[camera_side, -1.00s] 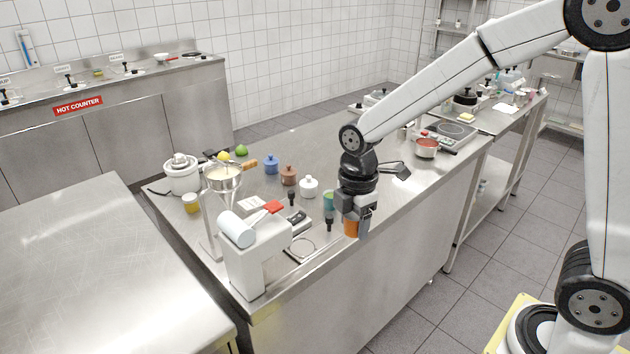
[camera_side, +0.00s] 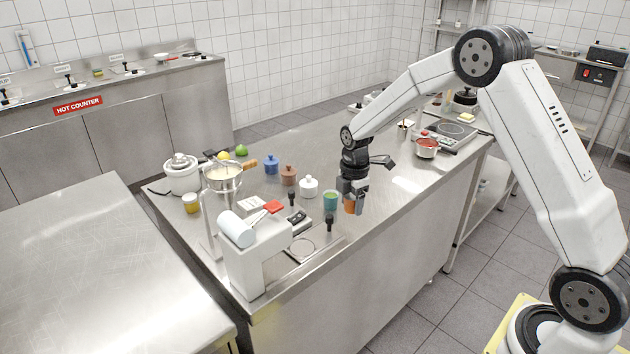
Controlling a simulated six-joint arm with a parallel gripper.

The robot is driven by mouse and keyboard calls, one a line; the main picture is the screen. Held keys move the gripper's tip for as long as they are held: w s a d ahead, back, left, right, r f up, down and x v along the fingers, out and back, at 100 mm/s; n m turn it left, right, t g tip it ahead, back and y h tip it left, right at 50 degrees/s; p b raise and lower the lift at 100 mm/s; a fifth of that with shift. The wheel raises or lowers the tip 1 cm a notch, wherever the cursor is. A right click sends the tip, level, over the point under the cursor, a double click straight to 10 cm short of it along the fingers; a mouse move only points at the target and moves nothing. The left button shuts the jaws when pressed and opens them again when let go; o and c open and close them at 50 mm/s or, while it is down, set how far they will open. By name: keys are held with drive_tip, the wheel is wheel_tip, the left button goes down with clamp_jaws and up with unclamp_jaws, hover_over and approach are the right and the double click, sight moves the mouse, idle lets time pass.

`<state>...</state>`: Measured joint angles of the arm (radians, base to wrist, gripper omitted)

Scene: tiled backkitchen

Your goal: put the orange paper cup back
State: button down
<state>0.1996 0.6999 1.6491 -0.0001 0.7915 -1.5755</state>
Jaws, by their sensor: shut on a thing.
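The orange paper cup (camera_side: 350,205) is in the side view, near the front edge of the steel counter. My gripper (camera_side: 352,198) points down and is shut on the orange cup, covering its upper part. The cup looks upright. Whether its base touches the counter I cannot tell. A teal-green cup (camera_side: 330,202) stands just to the left of the orange cup, with only a small gap or none between them in this view.
Left of the cups are a dark bottle (camera_side: 329,223), a white lidded pot (camera_side: 308,187), a brown pot (camera_side: 289,176) and a white dispenser stand (camera_side: 255,255). A red-filled pan (camera_side: 426,148) stands to the right. The counter (camera_side: 385,205) right of the gripper is clear.

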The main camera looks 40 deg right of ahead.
sight(354, 222)
drive_tip(key=shift+w+d+f, duration=0.3)
drive_tip(key=shift+d+f, duration=0.2)
drive_tip(key=shift+d, duration=0.25)
drive_tip(key=shift+w+d+f, duration=0.25)
drive_tip(key=shift+d+f, duration=0.2)
drive_tip(key=shift+d, duration=0.25)
drive_tip(key=shift+f, duration=0.15)
drive_tip(key=shift+f, duration=1.55)
drive_tip(key=shift+f, duration=0.25)
unclamp_jaws()
drive_tip(key=shift+r, duration=0.15)
drive_tip(key=shift+r, duration=3.35)
